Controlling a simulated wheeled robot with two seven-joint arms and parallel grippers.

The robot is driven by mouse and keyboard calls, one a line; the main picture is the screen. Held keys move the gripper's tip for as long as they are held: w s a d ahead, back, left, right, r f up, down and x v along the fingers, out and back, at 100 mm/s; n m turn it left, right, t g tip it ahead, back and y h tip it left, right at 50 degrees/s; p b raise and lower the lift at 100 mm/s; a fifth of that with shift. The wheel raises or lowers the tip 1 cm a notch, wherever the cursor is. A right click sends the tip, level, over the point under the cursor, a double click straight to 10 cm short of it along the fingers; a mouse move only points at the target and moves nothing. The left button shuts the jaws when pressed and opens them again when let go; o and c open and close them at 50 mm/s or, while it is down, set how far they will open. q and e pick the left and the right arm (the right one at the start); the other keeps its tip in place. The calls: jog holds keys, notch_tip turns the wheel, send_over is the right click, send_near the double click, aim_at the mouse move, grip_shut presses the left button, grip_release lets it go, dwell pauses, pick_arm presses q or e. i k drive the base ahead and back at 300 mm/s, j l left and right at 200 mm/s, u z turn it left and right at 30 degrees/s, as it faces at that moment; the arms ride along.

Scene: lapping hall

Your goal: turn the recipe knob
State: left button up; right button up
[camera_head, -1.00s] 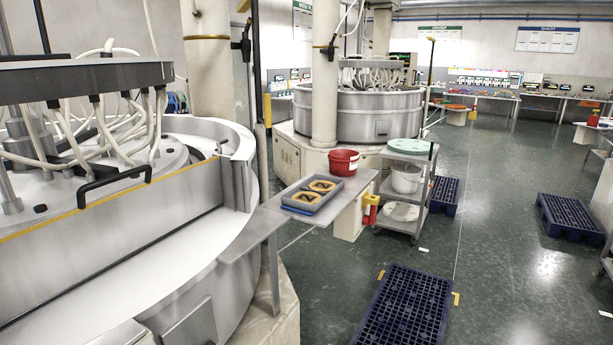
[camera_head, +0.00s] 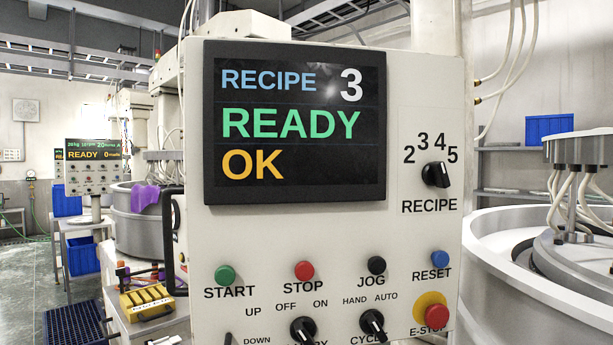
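The recipe knob (camera_head: 436,175) is a black rotary knob on the right side of a white control panel (camera_head: 420,95). The numbers 2, 3, 4 and 5 stand in an arc above it, and "RECIPE" is printed below. The knob's pointer looks turned toward the upper right; the exact number it points at is hard to tell. The panel's screen (camera_head: 295,125) reads "RECIPE 3", "READY" and "OK". Neither of my grippers shows in the view.
Below are a green START button (camera_head: 225,275), a red STOP button (camera_head: 304,271), a black JOG button (camera_head: 376,265), a blue RESET button (camera_head: 439,258) and a red E-stop (camera_head: 437,316) close under the knob's side. A round machine (camera_head: 500,275) stands right.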

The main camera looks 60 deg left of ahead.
aim_at(435, 174)
jog(key=u, duration=1.25)
